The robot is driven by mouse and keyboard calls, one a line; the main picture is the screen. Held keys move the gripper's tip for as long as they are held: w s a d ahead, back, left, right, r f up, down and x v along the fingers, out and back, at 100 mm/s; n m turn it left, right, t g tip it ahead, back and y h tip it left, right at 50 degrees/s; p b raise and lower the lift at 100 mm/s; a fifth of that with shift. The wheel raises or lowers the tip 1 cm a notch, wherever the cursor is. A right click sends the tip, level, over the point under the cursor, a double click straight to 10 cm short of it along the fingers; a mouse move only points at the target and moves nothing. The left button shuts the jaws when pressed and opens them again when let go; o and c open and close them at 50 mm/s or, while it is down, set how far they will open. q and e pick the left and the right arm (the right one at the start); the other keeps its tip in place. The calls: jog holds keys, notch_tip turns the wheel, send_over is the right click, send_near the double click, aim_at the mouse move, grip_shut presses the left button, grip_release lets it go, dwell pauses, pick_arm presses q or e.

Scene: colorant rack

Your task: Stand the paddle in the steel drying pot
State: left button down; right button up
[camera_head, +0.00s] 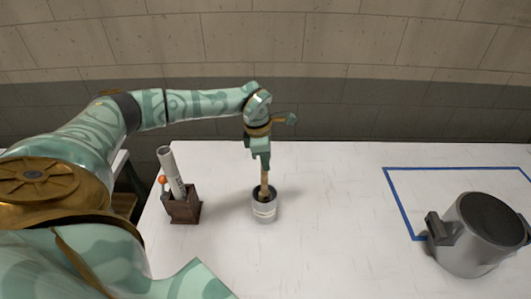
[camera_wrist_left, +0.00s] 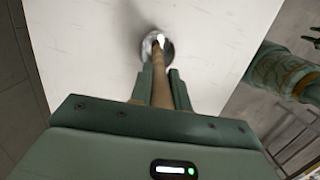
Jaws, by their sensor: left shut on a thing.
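My left gripper (camera_head: 264,164) is shut on the wooden paddle (camera_head: 264,179) and points straight down. The paddle stands roughly upright, its lower end inside a small light-grey can (camera_head: 264,211). In the left wrist view the paddle (camera_wrist_left: 161,88) runs from between the fingers down to the can, whose rim (camera_wrist_left: 147,45) shows around its tip. The lower end is hidden in the can. A large steel pot (camera_head: 465,249) with side handles and a dark top stands at the right, well apart from my gripper. My right gripper is not visible.
A dark wooden holder (camera_head: 185,211) left of the can holds a tilted white tube (camera_head: 171,170) and an orange-tipped stick (camera_head: 163,181). Blue tape (camera_head: 397,205) outlines an area by the steel pot. The white table (camera_head: 345,230) is clear between can and pot.

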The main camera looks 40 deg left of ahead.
pick_arm(q)
jog(key=shift+f, duration=0.35)
jog(key=c, duration=1.3)
grip_release()
jog(key=shift+o, duration=0.2)
notch_tip(320, 180, up, 16)
jog(key=s+a, duration=0.1)
jog(key=a, duration=0.1)
jog(key=shift+s, duration=0.3)
jog(key=shift+r, duration=0.15)
